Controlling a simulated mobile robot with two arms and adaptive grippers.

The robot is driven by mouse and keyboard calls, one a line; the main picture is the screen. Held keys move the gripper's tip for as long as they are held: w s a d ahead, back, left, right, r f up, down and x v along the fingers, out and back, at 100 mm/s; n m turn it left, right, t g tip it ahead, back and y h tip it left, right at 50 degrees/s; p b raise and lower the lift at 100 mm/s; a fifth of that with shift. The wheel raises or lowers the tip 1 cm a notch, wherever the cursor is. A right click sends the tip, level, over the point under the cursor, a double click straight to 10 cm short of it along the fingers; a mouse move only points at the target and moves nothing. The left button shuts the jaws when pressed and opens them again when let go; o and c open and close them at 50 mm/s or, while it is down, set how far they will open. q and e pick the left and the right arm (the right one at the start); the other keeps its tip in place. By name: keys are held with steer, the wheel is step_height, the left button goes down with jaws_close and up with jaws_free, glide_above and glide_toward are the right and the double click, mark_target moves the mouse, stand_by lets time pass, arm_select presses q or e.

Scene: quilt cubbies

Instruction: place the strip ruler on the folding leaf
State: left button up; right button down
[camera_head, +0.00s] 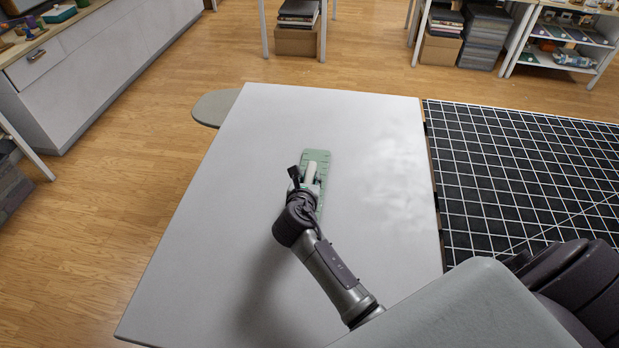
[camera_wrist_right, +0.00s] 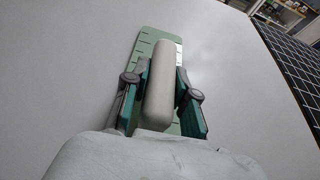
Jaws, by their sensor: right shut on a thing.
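The strip ruler (camera_head: 317,157) is a pale green flat strip with dark tick marks and a white raised handle (camera_wrist_right: 159,90). My right gripper (camera_head: 309,178) is shut on that handle, one finger on each side, as the right wrist view shows. The ruler is over the middle of a large white flat panel (camera_head: 230,200), which looks like the folding leaf. The ruler lies close to the panel; I cannot tell whether it touches. My gripper and arm hide its near part. My left gripper is not in view.
A black mat with a white grid (camera_head: 520,180) lies right of the panel. A grey rounded piece (camera_head: 212,108) sticks out at the panel's left edge. A drawer cabinet (camera_head: 100,70) stands at far left, shelves (camera_head: 575,45) at the back. Most of the panel is clear.

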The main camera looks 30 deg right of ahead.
steer(key=c, duration=0.9)
jaws_free()
steer(key=b+v, duration=0.1)
steer(key=v, duration=1.1)
